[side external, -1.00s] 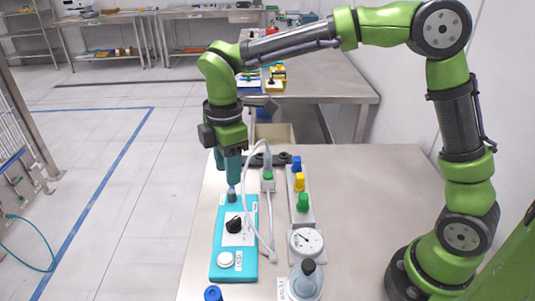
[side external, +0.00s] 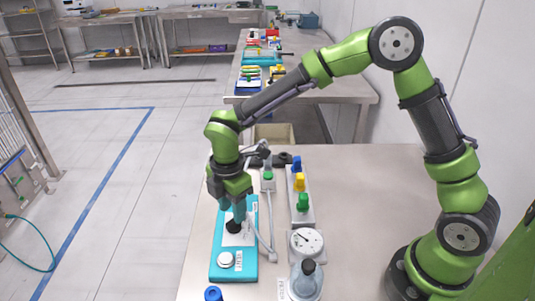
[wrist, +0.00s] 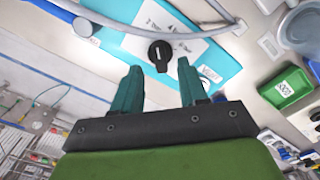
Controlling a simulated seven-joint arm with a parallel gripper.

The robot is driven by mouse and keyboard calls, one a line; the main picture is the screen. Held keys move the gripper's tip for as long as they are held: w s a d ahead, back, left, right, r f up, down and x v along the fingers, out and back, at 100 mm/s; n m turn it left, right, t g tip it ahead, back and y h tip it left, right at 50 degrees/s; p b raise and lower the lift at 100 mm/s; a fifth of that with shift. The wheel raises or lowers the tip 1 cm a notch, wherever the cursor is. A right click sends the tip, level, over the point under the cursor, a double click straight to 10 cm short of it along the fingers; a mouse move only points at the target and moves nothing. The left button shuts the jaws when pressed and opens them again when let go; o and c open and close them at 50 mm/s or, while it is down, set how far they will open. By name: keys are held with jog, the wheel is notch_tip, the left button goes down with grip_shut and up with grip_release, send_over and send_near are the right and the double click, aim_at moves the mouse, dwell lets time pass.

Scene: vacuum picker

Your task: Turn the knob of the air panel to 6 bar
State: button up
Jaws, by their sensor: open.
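The air panel (side external: 221,268) is a flat teal board lying on the table, with a white label area. Its black knob (side external: 234,226) stands on the white area and shows in the wrist view (wrist: 160,54) with a white mark on it. My gripper (side external: 232,212) is over the panel, just above and behind the knob in the side view. In the wrist view the two teal fingers (wrist: 161,75) are open, with the knob just beyond their tips and centred between them. I cannot tell whether the fingers touch it. A round white gauge (side external: 306,241) with a needle stands right of the panel; its numbers are unreadable.
A grey hose (side external: 269,222) runs along the panel's right side. A strip with blue, yellow and green parts (side external: 301,202) lies right of it. A bottle with a dark cap (side external: 306,281) and a blue-topped item (side external: 213,293) stand at the front. The table's right side is clear.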

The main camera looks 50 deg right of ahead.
jog(key=shift+f, duration=1.7)
grip_shut()
